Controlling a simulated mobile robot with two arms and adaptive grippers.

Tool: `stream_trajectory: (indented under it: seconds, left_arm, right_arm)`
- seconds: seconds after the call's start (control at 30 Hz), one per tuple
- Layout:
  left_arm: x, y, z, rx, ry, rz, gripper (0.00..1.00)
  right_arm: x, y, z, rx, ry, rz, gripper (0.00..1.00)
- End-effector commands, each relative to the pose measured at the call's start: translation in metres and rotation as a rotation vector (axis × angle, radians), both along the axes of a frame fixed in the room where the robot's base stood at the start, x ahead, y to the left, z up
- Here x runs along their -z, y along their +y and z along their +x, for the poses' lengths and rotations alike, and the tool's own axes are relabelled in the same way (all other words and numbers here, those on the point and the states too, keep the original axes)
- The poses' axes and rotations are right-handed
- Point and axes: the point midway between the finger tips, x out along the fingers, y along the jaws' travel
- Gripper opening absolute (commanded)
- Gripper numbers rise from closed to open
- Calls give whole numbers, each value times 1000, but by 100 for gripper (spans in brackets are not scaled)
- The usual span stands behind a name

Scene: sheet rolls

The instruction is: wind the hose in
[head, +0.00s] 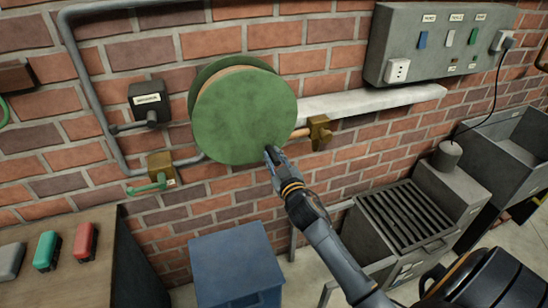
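A green hose reel (241,115) is mounted on the brick wall. A tan edge, which may be wound hose, shows between its front disc and the rear disc (205,78). A short tan length (300,133) comes out from behind the disc at its right and meets a brass fitting (319,132). My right gripper (270,153) is at the lower right rim of the front disc, overlapping it in the picture. I cannot tell whether it touches the disc, or whether its fingers are closed or hold anything. My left gripper is out of view.
A grey switch panel (440,45) hangs upper right above a pale ledge (365,103). A brass tap (161,168) and pipe are left of the reel. Below stand a blue bin (236,262), a wooden bench (85,275) and a slatted grey unit (408,218).

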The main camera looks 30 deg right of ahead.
Motion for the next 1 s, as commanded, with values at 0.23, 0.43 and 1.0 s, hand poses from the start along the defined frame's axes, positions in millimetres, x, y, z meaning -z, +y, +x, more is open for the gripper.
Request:
stream_trajectory:
  seconds: [0.23, 0.43, 1.0]
  left_arm:
    - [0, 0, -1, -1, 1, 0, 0]
    - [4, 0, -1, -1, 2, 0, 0]
    - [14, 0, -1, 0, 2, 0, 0]
  right_arm:
    - [1, 0, 0, 0, -1, 5, 0]
    - [5, 6, 1, 0, -13, 60, 0]
    - [15, 45, 11, 0, -100, 417, 0]
